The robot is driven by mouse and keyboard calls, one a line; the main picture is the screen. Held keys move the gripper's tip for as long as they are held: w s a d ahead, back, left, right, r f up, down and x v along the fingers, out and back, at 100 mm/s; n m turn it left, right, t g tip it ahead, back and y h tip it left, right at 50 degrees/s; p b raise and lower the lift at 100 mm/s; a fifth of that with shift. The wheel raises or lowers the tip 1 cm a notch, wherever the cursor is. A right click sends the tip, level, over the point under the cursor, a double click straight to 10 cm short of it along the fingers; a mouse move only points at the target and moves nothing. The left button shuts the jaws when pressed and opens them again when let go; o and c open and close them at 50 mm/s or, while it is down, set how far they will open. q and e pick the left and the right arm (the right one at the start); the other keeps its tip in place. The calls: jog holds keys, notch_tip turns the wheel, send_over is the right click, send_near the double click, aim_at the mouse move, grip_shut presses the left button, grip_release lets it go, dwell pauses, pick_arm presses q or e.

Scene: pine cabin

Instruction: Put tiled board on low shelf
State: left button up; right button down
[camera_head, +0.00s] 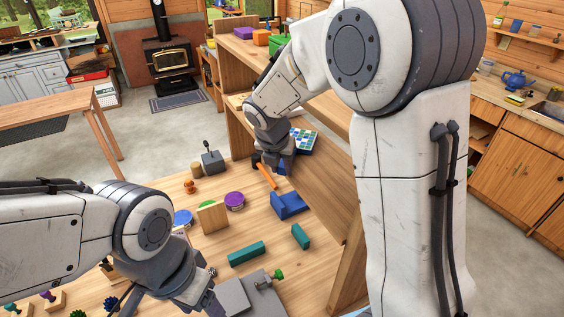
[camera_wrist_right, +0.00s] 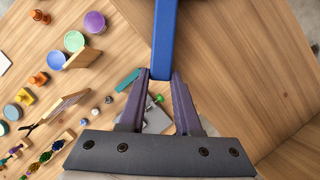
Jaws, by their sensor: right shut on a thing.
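The tiled board (camera_head: 303,140) shows blue, green and white tiles in the head view, beside the wooden shelf unit (camera_head: 320,185). My right gripper (camera_head: 272,160) is at its near left side. In the right wrist view, the fingers (camera_wrist_right: 158,100) are shut on the board's blue edge (camera_wrist_right: 165,40), which is seen edge-on. The tiled face is hidden there. The board appears held above the workbench (camera_head: 200,245), near the shelf opening; I cannot tell if it touches wood. My left gripper (camera_head: 205,298) is low over the workbench, its fingers mostly hidden.
An orange rod (camera_head: 267,176) lies just below the right gripper.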

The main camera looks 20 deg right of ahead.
jog(key=shift+f, duration=0.1)
jog(key=c, duration=0.6)
grip_release()
jog(key=shift+a, duration=0.1)
jog(key=b+v, duration=0.1)
jog(key=v, duration=1.1)
jog(key=s+a+f+m+g+y, duration=0.1)
jog(key=s+a+f+m, duration=0.2)
jog(key=s+m, duration=0.4)
jog(key=s+a+f+m+g+y, duration=0.1)
jog(key=s+a+f+m, duration=0.2)
jog(key=s+m, duration=0.4)
jog(key=s+a+f+m+g+y, duration=0.1)
jog(key=s+a+f+m, duration=0.2)
jog(key=s+f+m, duration=0.2)
jog(key=s+m, duration=0.3)
jog(key=s, duration=0.3)
jog(key=shift+s+a+f+g, duration=0.15)
jog(key=shift+s+f+g, duration=0.05)
jog(key=shift+s+g, duration=0.15)
